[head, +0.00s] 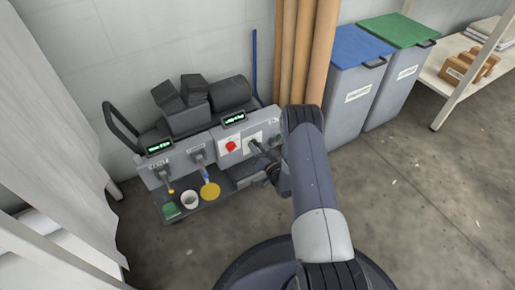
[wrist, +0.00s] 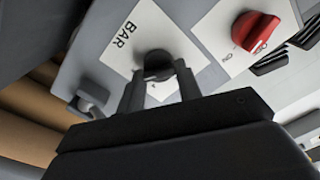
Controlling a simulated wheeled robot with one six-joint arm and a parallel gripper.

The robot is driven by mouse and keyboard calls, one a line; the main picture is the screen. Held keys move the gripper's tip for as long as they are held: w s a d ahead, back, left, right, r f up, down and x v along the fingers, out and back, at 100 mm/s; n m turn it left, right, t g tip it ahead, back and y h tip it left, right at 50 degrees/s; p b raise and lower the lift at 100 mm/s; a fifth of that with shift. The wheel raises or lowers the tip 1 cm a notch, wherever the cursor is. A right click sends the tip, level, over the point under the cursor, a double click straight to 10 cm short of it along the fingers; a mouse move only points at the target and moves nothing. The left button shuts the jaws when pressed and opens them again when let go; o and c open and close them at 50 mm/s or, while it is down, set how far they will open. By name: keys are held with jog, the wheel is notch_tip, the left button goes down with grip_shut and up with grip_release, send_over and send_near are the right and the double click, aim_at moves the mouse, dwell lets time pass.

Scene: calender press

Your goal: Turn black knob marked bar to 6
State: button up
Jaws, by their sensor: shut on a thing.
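The black knob (wrist: 157,62) sits on a white plate marked BAR (wrist: 124,34) on the grey panel in the wrist view. My gripper (wrist: 158,78) is shut on the knob, one finger on each side of it. The scale on the plate is largely covered by the fingers and the gripper body, so the knob's setting cannot be read. In the head view my gripper (head: 259,147) reaches the right part of the grey machine's front panel (head: 215,150), and the knob is mostly hidden there.
A red rotary switch (wrist: 255,30) is close beside the knob; it also shows in the head view (head: 232,146). Green-lit displays (head: 159,148) sit on top of the machine. A white cup (head: 190,199) stands on the lower shelf. Brown rolls (head: 297,50) and blue-lidded bin (head: 357,85) stand at right.

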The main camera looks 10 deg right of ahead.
dwell(0.4)
jog(key=o, duration=1)
jog(key=p+v, duration=0.3)
jog(key=v, duration=0.7)
jog(key=shift+s+d+p, duration=0.1)
jog(key=shift+s+p, duration=0.3)
jog(key=shift+w, duration=0.1)
jog(key=b+x, duration=0.3)
jog(key=x, duration=0.7)
jog(key=shift+w+b, duration=0.3)
jog(key=shift+b, duration=0.1)
